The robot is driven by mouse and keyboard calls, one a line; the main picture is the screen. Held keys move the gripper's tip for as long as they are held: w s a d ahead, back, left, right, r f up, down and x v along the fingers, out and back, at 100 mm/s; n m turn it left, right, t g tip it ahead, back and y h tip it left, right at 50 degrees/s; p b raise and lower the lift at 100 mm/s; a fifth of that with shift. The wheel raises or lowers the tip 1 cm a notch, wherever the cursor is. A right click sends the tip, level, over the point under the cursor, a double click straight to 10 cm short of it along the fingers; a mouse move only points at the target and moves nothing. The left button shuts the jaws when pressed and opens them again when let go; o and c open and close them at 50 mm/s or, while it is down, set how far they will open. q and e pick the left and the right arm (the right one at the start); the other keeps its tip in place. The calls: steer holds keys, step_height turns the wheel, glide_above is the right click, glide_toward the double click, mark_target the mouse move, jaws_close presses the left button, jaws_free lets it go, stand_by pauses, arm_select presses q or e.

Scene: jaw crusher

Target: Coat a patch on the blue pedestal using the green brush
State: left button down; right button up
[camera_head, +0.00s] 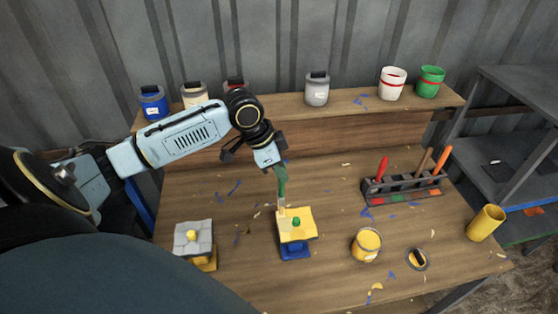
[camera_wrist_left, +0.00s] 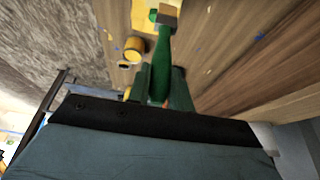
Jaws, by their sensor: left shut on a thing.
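The blue pedestal (camera_head: 294,250) stands at the front middle of the workbench. I cannot tell whether the bristles touch the slab. In the left wrist view the green brush (camera_wrist_left: 162,60) runs up from the gripper (camera_wrist_left: 165,90), and its bristle end hides part of what lies beyond. My right gripper is not in view.
An open yellow paint can (camera_head: 366,250) and a round lid (camera_head: 417,259) are right of the pedestal. A grey-topped pedestal (camera_head: 192,240) stands left. A tool rack (camera_head: 403,187) and a yellow cup (camera_head: 485,223) are further right. Several cans line the back shelf (camera_head: 350,103).

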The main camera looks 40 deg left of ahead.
mark_target(280, 181)
arm_select(q)
steer(key=shift+f, duration=2.25)
steer(key=shift+s, duration=0.1)
steer(key=shift+s+d+r, duration=0.1)
steer(key=shift+s+d, duration=0.3)
steer(key=shift+d, duration=0.15)
steer(key=shift+w+a, duration=0.5)
steer(key=shift+a, duration=0.1)
stand_by(0.8)
